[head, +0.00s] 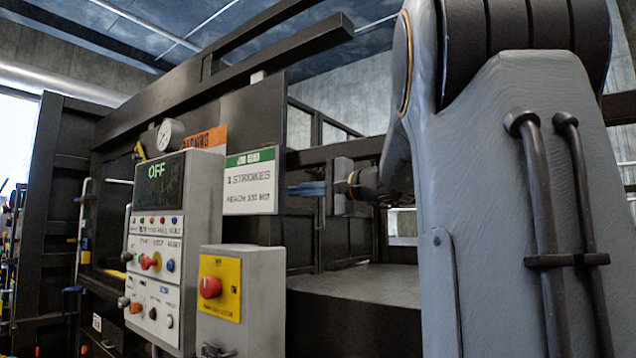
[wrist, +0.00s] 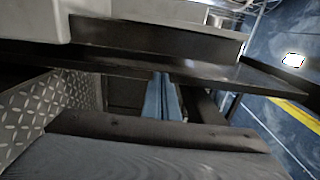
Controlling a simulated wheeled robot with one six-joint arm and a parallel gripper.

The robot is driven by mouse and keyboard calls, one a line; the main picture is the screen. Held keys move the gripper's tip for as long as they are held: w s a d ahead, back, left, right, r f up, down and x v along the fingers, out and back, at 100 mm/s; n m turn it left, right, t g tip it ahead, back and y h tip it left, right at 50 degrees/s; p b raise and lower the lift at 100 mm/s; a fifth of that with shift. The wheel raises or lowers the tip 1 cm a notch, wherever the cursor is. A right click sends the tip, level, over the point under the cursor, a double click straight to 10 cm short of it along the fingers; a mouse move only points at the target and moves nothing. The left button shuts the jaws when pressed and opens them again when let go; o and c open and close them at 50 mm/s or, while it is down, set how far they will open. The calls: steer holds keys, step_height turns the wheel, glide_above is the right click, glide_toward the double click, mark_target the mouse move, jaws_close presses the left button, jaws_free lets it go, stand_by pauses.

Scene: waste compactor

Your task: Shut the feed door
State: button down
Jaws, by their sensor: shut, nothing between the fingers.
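My gripper (head: 306,189) is in the middle of the head view, its blue fingers shut and pointing left, with nothing between them. The fingers (wrist: 166,98) also show in the wrist view, side by side, near a long dark metal ledge (wrist: 190,68). Whether they touch anything is unclear. In the head view a dark frame opening lies behind the gripper, with a flat grey deck (head: 375,283) below it. I cannot tell for certain which dark panel is the feed door. My arm hides the right side of the machine.
A control box (head: 170,250) with a screen reading OFF stands at left. Beside it is a grey box with a red button on a yellow plate (head: 220,289). A white job card (head: 250,182) hangs left of my gripper. Diamond plate (wrist: 50,110) shows in the wrist view.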

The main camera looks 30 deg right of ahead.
steer(key=shift+p+x, duration=0.5)
steer(key=shift+x, duration=0.95)
steer(key=b+x, duration=0.3)
steer(key=x, duration=0.6)
steer(key=shift+w, duration=0.3)
steer(key=shift+s+f+b, duration=0.1)
steer(key=shift+b, duration=0.25)
